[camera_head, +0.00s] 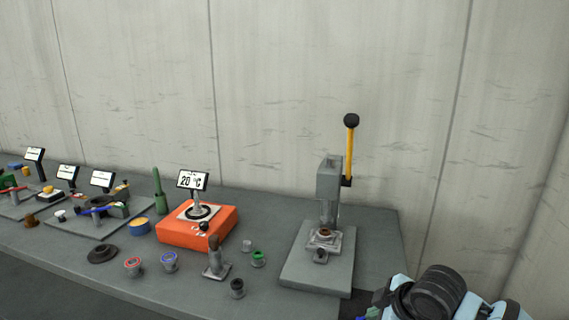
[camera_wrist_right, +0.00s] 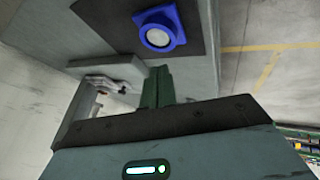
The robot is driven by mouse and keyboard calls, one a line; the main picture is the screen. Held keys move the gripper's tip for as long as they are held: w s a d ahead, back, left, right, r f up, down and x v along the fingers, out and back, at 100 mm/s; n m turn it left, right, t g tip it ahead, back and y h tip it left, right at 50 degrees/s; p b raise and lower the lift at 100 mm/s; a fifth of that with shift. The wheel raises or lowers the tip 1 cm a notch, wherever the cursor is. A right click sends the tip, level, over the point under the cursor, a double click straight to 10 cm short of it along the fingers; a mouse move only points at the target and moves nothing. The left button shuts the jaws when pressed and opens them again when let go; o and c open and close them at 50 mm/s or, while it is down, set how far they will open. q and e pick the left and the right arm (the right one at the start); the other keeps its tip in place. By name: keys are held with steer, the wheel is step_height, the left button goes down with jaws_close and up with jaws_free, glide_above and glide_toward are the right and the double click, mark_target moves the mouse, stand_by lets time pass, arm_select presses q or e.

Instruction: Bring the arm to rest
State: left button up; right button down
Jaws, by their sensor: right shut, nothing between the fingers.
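My right arm (camera_head: 435,295), light blue and black, shows at the bottom right corner of the head view, beside the table's right end. My right gripper (camera_wrist_right: 158,86) shows in the right wrist view with its dark green fingers together and nothing between them. Its fingertips are apart from the things around it. My left gripper is in neither view.
A grey lever press (camera_head: 328,190) with a yellow handle stands at the table's right end. Left of it are an orange heater (camera_head: 185,236) reading 20 °C and several small parts. A blue square piece (camera_wrist_right: 174,20) lies beyond my fingers on a dark mat.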

steer(key=s+a+f+m+g, duration=0.1)
steer(key=s+a+f+m, duration=0.1)
steer(key=s+f, duration=0.55)
steer(key=s+a+f+m+g, duration=0.15)
steer(key=s+f, duration=0.35)
steer(key=s, duration=0.5)
steer(key=s+d+f+m+g+h, duration=0.15)
steer(key=s+d+m, duration=0.25)
steer(key=s, duration=0.7)
steer(key=s+d+f+m+g+h, duration=0.15)
steer(key=s+d+m, duration=0.25)
steer(key=s, duration=0.6)
steer(key=w+a+f+t+y, duration=0.1)
steer(key=w+a+f+t, duration=0.2)
steer(key=w+f+t, duration=0.3)
step_height(320, 180, down, 4)
steer(key=shift+w+a+f+t+y, duration=0.15)
steer(key=shift+w+f+t+y, duration=0.2)
steer(key=shift+t, duration=0.9)
